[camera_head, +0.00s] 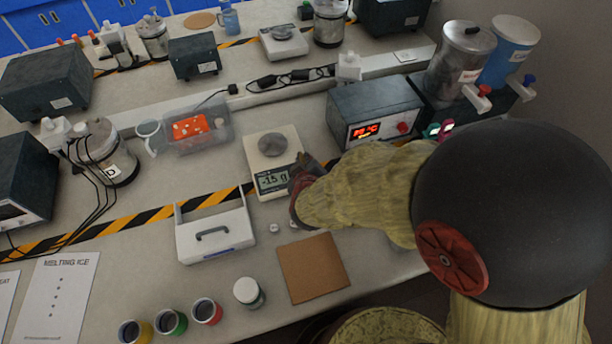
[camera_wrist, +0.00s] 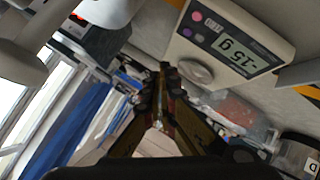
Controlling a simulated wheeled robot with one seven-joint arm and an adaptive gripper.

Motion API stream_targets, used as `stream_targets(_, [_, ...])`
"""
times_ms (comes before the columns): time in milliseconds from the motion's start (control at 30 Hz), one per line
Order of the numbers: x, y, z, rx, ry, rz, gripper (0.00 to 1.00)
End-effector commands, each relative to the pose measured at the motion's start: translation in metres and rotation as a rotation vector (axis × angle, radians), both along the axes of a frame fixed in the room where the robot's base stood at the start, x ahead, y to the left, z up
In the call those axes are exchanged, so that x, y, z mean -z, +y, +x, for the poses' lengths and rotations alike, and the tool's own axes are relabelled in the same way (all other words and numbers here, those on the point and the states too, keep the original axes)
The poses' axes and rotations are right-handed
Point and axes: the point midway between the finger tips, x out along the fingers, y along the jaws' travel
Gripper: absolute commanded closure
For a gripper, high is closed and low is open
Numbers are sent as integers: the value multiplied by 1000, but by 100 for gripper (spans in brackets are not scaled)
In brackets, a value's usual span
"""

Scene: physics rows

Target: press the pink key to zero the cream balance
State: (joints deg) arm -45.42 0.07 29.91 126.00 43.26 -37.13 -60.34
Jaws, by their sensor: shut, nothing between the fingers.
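The cream balance (camera_head: 255,152) stands mid-bench in the head view, with a round grey pan and a display reading about -15 g. In the wrist view the balance (camera_wrist: 260,66) lies at upper right, its display reading -15 g. Small round keys sit beside the display there, and the pink key (camera_wrist: 196,16) is among them. In the head view the keys are hidden behind my gripper (camera_head: 302,172), which is at the balance's front right corner. In the wrist view my gripper (camera_wrist: 160,72) is shut and empty, its tips apart from the pink key in the picture.
A dark heater box (camera_head: 372,108) with a red display stands right of the balance. A clear tub (camera_head: 197,128) is at its left, and a white carrier (camera_head: 215,236) is front left. A brown mat (camera_head: 313,267) lies in front. A similar balance (camera_head: 284,43) stands farther back.

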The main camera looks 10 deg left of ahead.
Motion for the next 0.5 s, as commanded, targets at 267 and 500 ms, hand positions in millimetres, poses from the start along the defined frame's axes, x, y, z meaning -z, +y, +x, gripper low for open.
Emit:
stream_targets(267, [13, 1, 2, 1, 0, 2, 100])
stream_targets(500, [37, 3, 5, 1, 0, 2, 100])
